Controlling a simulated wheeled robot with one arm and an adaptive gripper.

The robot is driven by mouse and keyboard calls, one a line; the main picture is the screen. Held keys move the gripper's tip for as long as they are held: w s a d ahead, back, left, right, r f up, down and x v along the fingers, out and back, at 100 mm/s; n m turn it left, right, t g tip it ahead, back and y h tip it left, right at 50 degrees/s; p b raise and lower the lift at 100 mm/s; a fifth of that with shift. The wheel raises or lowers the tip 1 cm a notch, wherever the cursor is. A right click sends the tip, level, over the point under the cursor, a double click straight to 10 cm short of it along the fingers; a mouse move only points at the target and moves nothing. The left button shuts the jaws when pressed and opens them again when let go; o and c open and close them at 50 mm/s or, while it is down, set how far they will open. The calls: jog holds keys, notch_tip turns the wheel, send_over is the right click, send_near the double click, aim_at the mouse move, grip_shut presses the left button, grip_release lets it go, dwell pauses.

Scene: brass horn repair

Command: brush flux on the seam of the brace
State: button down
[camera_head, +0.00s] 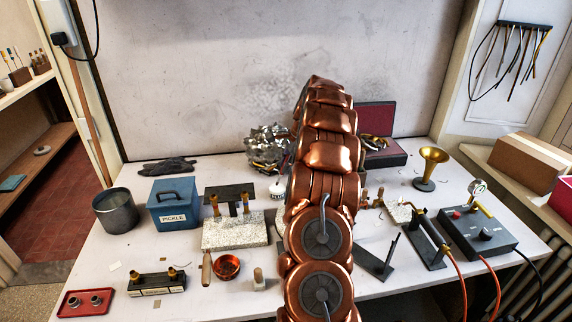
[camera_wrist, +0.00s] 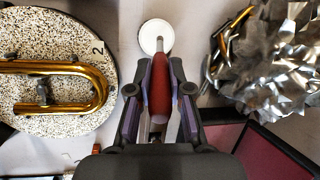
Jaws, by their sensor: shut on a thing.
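My gripper (camera_wrist: 160,105) is shut on a brush with a dark red handle (camera_wrist: 160,80) in the wrist view. The brush's thin front end overlaps a round white pot (camera_wrist: 152,32); I cannot tell whether it is inside. The pot also shows in the head view (camera_head: 277,187), left of my arm. A U-shaped brass tube (camera_wrist: 98,82) lies on a round speckled board (camera_wrist: 60,122) marked 2, left of the gripper. My arm hides the gripper in the head view.
Crumpled foil (camera_wrist: 270,60) lies close right of the gripper. An open red-lined case (camera_head: 377,118) stands behind. A blue PICKLE box (camera_head: 175,207), a metal pot (camera_head: 115,212) and a speckled slab (camera_head: 232,232) stand left. A torch stand (camera_head: 428,241) and dark gauge unit (camera_head: 478,232) stand right.

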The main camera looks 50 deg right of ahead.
jog(key=shift+f, duration=0.55)
dwell(0.9)
jog(key=shift+r, duration=0.1)
jog(key=shift+r+p, duration=1.25)
jog(key=shift+r, duration=2.2)
